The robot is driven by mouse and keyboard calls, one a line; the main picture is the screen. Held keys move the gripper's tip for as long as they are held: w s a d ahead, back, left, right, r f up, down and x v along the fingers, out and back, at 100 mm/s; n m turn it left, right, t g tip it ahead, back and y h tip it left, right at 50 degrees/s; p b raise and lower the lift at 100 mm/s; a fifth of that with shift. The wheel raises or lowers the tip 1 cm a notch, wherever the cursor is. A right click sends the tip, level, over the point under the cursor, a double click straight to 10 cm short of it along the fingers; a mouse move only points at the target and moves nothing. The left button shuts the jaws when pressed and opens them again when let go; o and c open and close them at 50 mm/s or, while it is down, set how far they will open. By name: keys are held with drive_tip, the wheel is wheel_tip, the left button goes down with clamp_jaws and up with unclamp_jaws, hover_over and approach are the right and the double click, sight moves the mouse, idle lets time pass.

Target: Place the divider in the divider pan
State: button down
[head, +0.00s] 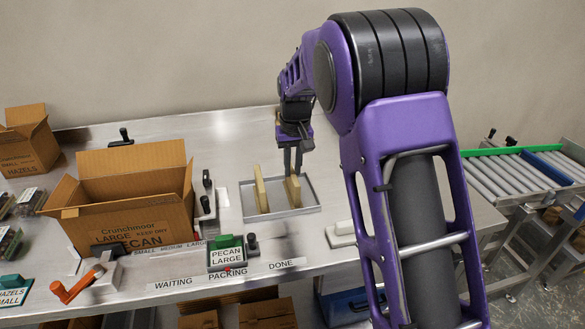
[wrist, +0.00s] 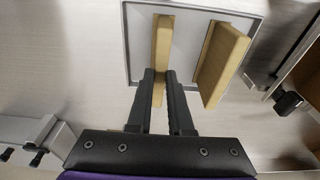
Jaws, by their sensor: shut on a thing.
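The held wooden divider (head: 293,190) is a pale upright slat at the right part of the shallow grey divider pan (head: 277,199). My gripper (head: 293,172) comes down from above and is shut on its top edge. In the wrist view, my gripper (wrist: 160,76) has its two dark fingers on either side of this divider (wrist: 162,40). A second divider (head: 260,190) stands in the pan to the left, apart from the held one and roughly parallel; in the wrist view (wrist: 225,60) it is on the right. Whether the held divider's bottom touches the pan floor is unclear.
An open Pecan Large carton (head: 125,210) stands left of the pan. A black-knobbed fixture (head: 208,210) is close to the pan's left side. A green-topped Pecan Large sign (head: 227,254) stands in front. The steel table (head: 200,140) is clear behind the pan.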

drive_tip(key=shift+f, duration=0.1)
drive_tip(key=c, duration=0.8)
unclamp_jaws()
drive_tip(key=shift+c, duration=0.2)
wheel_tip(320, 180, up, 12)
drive_tip(key=s+p, duration=0.1)
drive_tip(key=shift+s+d+p, duration=0.15)
drive_tip(key=shift+s+p, duration=0.25)
